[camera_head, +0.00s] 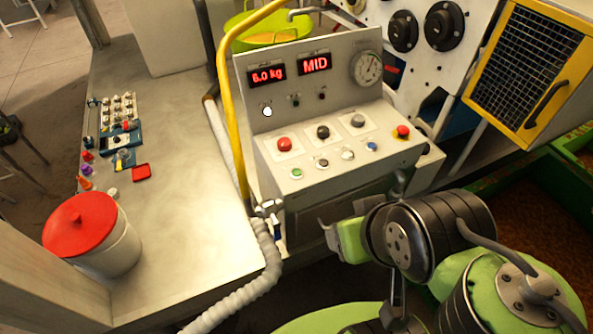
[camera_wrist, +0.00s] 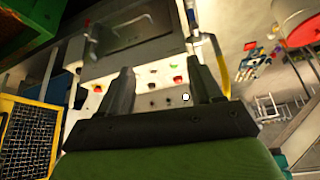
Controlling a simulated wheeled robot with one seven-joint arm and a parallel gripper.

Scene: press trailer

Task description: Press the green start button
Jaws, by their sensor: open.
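The green start button (camera_head: 296,173) is a small round button at the left end of the lower row on the sloping control panel (camera_head: 300,205). Nothing covers it in the head view. My gripper (camera_head: 324,233) is in front of and below the panel, apart from the button. In the wrist view my gripper (camera_wrist: 163,80) shows two dark fingers spread wide, with nothing between them.
A red mushroom button (camera_head: 283,144) sits just behind the green one, with black, white and blue buttons (camera_head: 371,146) to the right. A yellow rail (camera_head: 229,110) and a pale hose (camera_head: 250,285) flank the panel's left. A red-lidded bucket (camera_head: 85,235) stands on the left table.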

